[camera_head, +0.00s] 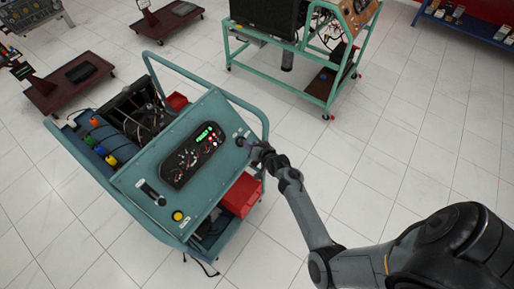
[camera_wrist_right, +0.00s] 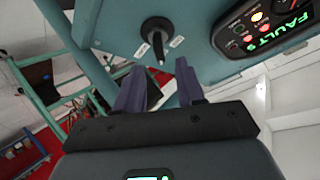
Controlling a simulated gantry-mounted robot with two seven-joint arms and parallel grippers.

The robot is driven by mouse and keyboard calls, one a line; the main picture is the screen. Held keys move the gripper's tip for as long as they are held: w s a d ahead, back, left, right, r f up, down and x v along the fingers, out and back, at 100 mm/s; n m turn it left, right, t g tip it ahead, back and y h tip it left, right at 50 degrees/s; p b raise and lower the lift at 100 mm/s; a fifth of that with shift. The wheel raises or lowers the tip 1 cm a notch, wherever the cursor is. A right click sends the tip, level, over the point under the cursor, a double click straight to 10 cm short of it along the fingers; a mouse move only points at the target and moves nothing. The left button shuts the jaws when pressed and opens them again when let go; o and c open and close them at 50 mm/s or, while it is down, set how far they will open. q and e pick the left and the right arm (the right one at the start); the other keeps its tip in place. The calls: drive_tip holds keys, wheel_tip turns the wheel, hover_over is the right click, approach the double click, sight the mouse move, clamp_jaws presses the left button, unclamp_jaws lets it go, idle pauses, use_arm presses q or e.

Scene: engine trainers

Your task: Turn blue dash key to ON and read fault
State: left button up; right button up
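The blue-teal dash panel (camera_head: 150,165) tops a wheeled engine trainer in the head view. Its black key switch (camera_head: 241,141) is at the panel's upper right corner. In the right wrist view the key switch (camera_wrist_right: 157,32) has its lever pointing toward my gripper, between two small white labels too small to read surely. My right gripper (camera_wrist_right: 159,68) is open, its purple-grey fingers apart and just short of the lever, with nothing between them. My left gripper is out of view.
A yellow button (camera_head: 178,215) is on the panel's lower edge. A blue-teal tubular rail (camera_head: 262,118) runs around the trainer's far side. A red bin (camera_head: 241,195) sits under the panel's right side. Another green-framed trainer (camera_head: 285,80) stands behind. The floor right of the panel is clear.

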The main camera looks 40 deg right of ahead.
drive_tip(key=shift+v, duration=2.15)
drive_tip(key=s+f+n+g, duration=0.1)
drive_tip(key=s+f+n, duration=0.1)
drive_tip(key=s+f, duration=0.3)
drive_tip(key=s+a+r+n+g+y, duration=0.1)
drive_tip(key=s+a+r+n+g, duration=0.3)
drive_tip(key=s+a+r, duration=0.55)
drive_tip(key=s+a+r+n+g+y, duration=0.1)
drive_tip(key=s+a+r+n+g, duration=0.45)
drive_tip(key=s, duration=0.65)
wheel_tip(320, 180, up, 13)
drive_tip(key=a+t+p, duration=0.1)
drive_tip(key=t+p, duration=0.1)
drive_tip(key=p, duration=1.1)
drive_tip(key=shift+w+r+m, duration=0.2)
drive_tip(key=shift+w+m, duration=0.2)
drive_tip(key=shift+m, duration=0.05)
